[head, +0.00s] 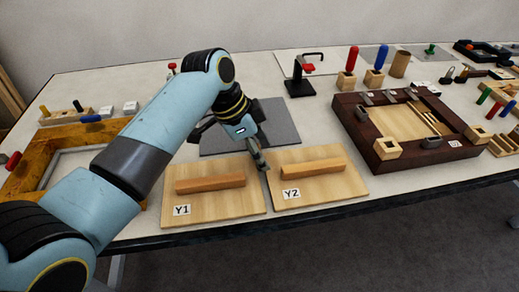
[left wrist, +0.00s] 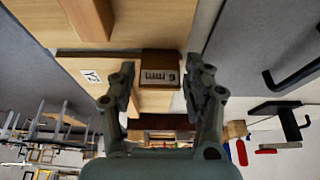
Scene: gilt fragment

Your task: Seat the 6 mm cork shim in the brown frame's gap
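The 6 mm cork shim (left wrist: 160,70) is a small brown block with a label that reads upside down in the left wrist view. It lies between and just ahead of the fingertips of my left gripper (left wrist: 160,85), with a narrow space visible on each side. In the head view my left gripper (head: 258,158) points down between boards Y1 and Y2; the shim cannot be made out there. The dark brown frame (head: 359,135) lies at the right of the table, with a light wooden inside and small blocks on its rim. Its gap is not clear. My right gripper is not in view.
Boards Y1 (head: 225,208) and Y2 (head: 335,194) each carry a wooden bar. A grey mat (head: 282,115) lies behind the gripper. A golden-brown frame (head: 25,179) is at the left. A black stand (head: 299,88) and red and blue-handled tools stand at the back.

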